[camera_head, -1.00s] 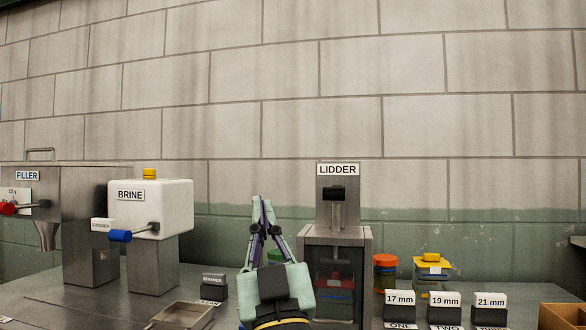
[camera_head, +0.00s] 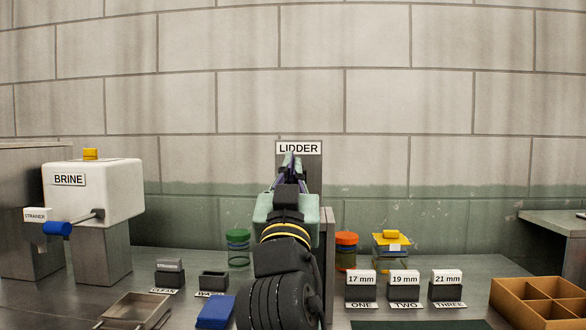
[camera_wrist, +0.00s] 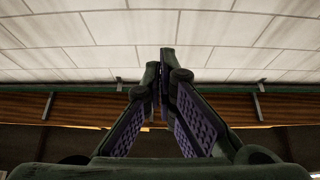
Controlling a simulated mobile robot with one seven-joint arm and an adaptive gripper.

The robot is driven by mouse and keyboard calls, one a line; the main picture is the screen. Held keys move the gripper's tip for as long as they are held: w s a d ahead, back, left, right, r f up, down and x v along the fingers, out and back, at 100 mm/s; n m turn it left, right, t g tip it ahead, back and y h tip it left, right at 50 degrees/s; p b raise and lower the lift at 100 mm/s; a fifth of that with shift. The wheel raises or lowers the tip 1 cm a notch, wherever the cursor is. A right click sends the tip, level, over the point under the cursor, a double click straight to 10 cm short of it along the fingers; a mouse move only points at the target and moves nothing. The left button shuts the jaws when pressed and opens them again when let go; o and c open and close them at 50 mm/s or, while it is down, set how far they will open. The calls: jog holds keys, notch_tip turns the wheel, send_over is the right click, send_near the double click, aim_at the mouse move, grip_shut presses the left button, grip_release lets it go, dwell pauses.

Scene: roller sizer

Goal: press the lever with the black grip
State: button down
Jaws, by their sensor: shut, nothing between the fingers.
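The lidder (camera_head: 315,182) is a grey metal machine with a "LIDDER" sign (camera_head: 298,148) at its top, in the middle of the head view. The lever with the black grip is hidden now behind my gripper and arm. My gripper (camera_head: 290,160) is in front of the lidder's upper panel, just below the sign. Whether it touches the lever cannot be told. In the wrist view my gripper (camera_wrist: 161,55) has its fingertips together, with nothing seen between them; no lever shows there.
The brine machine (camera_head: 110,190) with its blue-grip lever (camera_head: 58,229) stands left. Size-labelled blocks (camera_head: 404,291) and a divided wooden box (camera_head: 540,312) are at right.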

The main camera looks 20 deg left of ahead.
jog(key=p+x, duration=0.3)
jog(key=x, duration=0.6)
jog(key=shift+f+p, duration=0.3)
jog(key=shift+f, duration=1.8)
jog(key=shift+f, duration=0.1)
